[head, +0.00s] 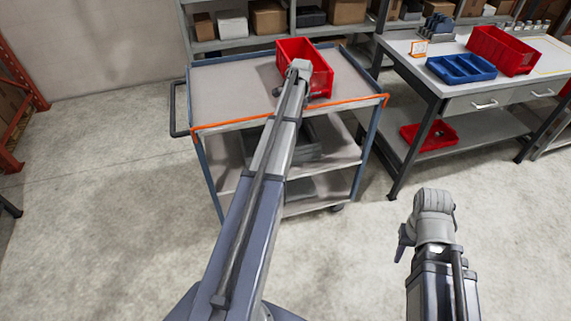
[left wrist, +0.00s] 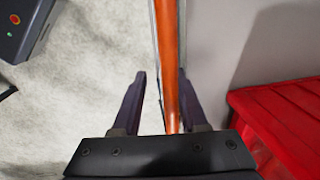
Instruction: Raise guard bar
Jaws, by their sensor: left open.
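The orange guard bar (head: 235,124) runs along the near edge of a grey cart's top, level with that edge. In the left wrist view the bar (left wrist: 168,50) passes between the two dark fingers of my left gripper (left wrist: 162,76). The fingers are open, one on each side, with gaps to the bar; I cannot tell how far below them it lies. In the head view my left arm reaches across the cart edge and its wrist hides most of that gripper. My right gripper (head: 404,243) hangs over bare floor at the lower right, away from the cart; its jaw opening is unclear.
A red bin (head: 319,74) stands on the cart top (head: 230,88), close to my left wrist; it also shows in the left wrist view (left wrist: 290,110). A workbench (head: 408,50) with blue and red bins stands to the right. Shelving is behind. Floor left of the cart is clear.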

